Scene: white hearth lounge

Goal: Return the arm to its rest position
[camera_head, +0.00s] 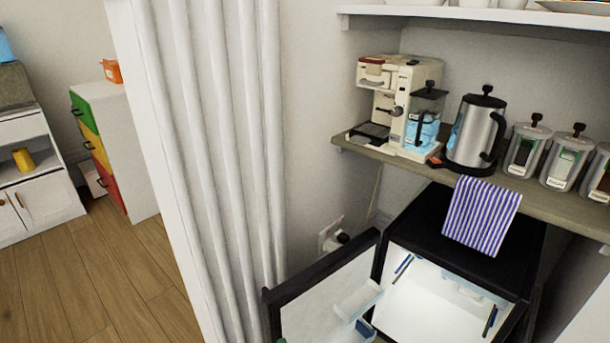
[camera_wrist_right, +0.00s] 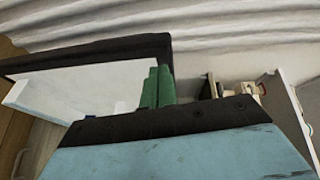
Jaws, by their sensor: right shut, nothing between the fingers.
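My right gripper (camera_wrist_right: 157,88) shows in the right wrist view as green fingers held together, with nothing between them. It is in front of the white inner side of the open fridge door (camera_wrist_right: 75,95), and I cannot tell whether it touches the door. A small green bit at the bottom edge of the head view, by the door, may be its tip. The rest of my right arm is out of the head view. My left gripper is not in view.
The small black fridge (camera_head: 455,225) stands open under a shelf (camera_head: 545,195), its door (camera_head: 325,290) swung left. A coffee machine (camera_head: 385,95), kettle (camera_head: 476,135) and canisters (camera_head: 525,150) stand above. Wood floor (camera_head: 85,285) is clear at left.

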